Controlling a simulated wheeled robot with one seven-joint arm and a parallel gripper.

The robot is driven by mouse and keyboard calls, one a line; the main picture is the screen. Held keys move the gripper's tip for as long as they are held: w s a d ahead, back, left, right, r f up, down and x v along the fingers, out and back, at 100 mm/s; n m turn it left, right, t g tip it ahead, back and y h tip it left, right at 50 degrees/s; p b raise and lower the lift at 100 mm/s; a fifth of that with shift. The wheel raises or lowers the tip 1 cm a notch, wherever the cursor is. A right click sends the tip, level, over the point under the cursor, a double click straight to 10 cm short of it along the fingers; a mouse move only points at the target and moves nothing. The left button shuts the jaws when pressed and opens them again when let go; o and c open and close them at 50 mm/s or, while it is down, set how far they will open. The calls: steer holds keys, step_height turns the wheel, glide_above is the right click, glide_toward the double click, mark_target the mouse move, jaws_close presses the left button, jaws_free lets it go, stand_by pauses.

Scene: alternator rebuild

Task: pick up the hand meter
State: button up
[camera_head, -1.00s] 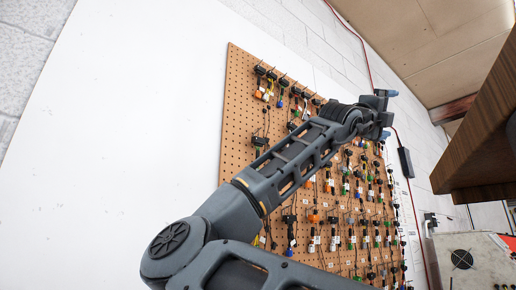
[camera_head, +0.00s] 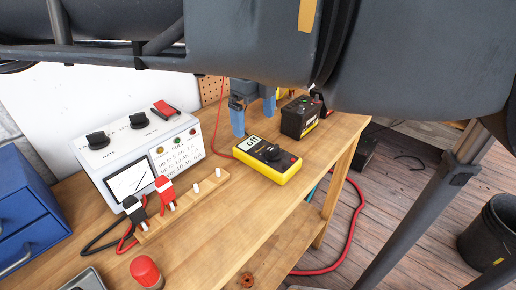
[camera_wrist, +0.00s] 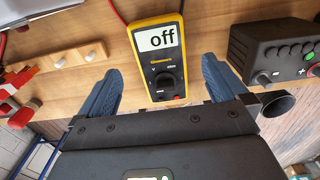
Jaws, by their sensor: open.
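The hand meter (camera_head: 268,157) is yellow with a dark face and a round dial. It lies on the wooden workbench (camera_head: 215,239) near its right edge. In the wrist view the meter (camera_wrist: 158,58) shows a display reading "off" and sits between my two blue fingers. My gripper (camera_head: 253,118) is open and just behind the meter in the head view. In the wrist view my gripper (camera_wrist: 158,82) has one finger on each side of the meter, with gaps at both sides. The fingers do not touch it.
A white test box (camera_head: 137,160) with knobs stands at left, with red and black clips (camera_head: 165,192) before it. A black battery (camera_head: 299,117) stands close behind the meter. A red cylinder (camera_head: 146,271) is at the front. A blue box (camera_head: 28,222) is far left.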

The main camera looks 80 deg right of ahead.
mark_target(254, 145)
steer(key=f, duration=0.2)
steer(key=shift+w+a+f, duration=0.1)
steer(key=shift+a+f, duration=0.15)
steer(key=shift+f, duration=0.1)
steer(key=shift+d+f, duration=0.2)
steer(key=shift+f, duration=2.45)
steer(key=shift+c, duration=0.5)
steer(key=c, duration=0.7)
